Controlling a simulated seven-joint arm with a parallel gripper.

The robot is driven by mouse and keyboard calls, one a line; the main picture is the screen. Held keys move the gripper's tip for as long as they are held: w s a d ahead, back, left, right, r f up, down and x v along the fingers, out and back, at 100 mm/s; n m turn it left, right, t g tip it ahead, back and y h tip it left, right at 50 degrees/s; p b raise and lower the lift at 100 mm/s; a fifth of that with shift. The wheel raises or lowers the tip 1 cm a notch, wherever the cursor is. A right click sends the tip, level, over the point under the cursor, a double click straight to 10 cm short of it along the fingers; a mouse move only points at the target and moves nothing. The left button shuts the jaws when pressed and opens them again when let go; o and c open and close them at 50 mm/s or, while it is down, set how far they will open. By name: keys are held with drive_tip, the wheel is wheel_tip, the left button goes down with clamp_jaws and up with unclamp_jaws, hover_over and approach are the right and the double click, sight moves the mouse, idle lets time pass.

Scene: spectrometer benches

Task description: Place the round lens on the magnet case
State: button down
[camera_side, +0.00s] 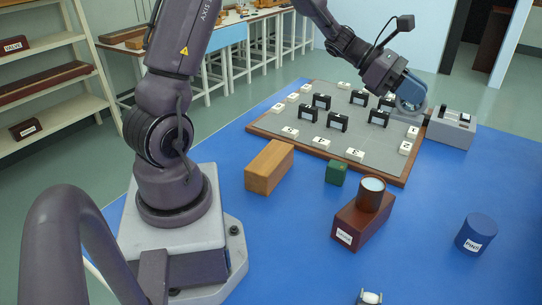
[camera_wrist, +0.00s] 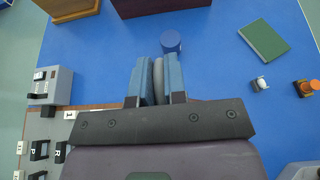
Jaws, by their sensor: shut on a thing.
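My gripper (camera_side: 411,100) is at the far right corner of the grey board, near the grey switch box. In the wrist view my gripper (camera_wrist: 160,84) is shut on a thin grey disc seen edge-on, which looks like the round lens (camera_wrist: 158,78). In the side view the lens is mostly hidden by the blue fingers. A dark red-brown case (camera_side: 350,232) stands at the front with a white label too small to read; I cannot tell whether it is the magnet case. A dark cylinder with a pale glassy top (camera_side: 372,190) stands on it.
The board (camera_side: 315,125) holds several black and white labelled blocks. The grey switch box (camera_side: 452,130) is beside it. A wooden block (camera_side: 269,166), a green cube (camera_side: 336,172) and a blue can (camera_side: 476,234) stand on the blue table. The wrist view also shows a green book (camera_wrist: 263,40).

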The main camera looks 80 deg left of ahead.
sight(397, 109)
drive_tip(key=s+f+m+g+h, duration=0.1)
drive_tip(key=s+d+m+g+h, duration=0.1)
drive_tip(key=s, duration=0.1)
drive_tip(key=s+d+f+m+g, duration=0.1)
drive_tip(key=m+g, duration=0.1)
drive_tip(key=shift+s+f+h, duration=0.2)
drive_tip(key=shift+f+h, duration=0.1)
drive_tip(key=shift+h, duration=0.1)
drive_tip(key=s+a+f+m+g+y, duration=0.2)
drive_tip(key=s+f+m+g+y, duration=0.1)
drive_tip(key=s+m+g, duration=0.55)
drive_tip(key=s+a+f+m+g+y, duration=0.3)
drive_tip(key=s+m+g, duration=0.4)
drive_tip(key=m+g, duration=0.25)
drive_tip(key=s+a+r+m+t+y, duration=0.2)
drive_tip(key=a+r+m+t+y, duration=0.25)
drive_tip(key=a+m+y, duration=0.45)
drive_tip(key=s+a+r+m+t+y, duration=0.25)
drive_tip(key=a+r+m+y, duration=0.35)
drive_tip(key=m+y, duration=0.4)
drive_tip(key=shift+h, duration=0.3)
drive_tip(key=shift+w+a+f, duration=0.1)
drive_tip(key=shift+a+f, duration=0.05)
drive_tip(key=shift+f, duration=4.95)
drive_tip(key=shift+w+a+f, duration=0.1)
drive_tip(key=shift+a+f, duration=0.05)
drive_tip(key=shift+f, duration=4.95)
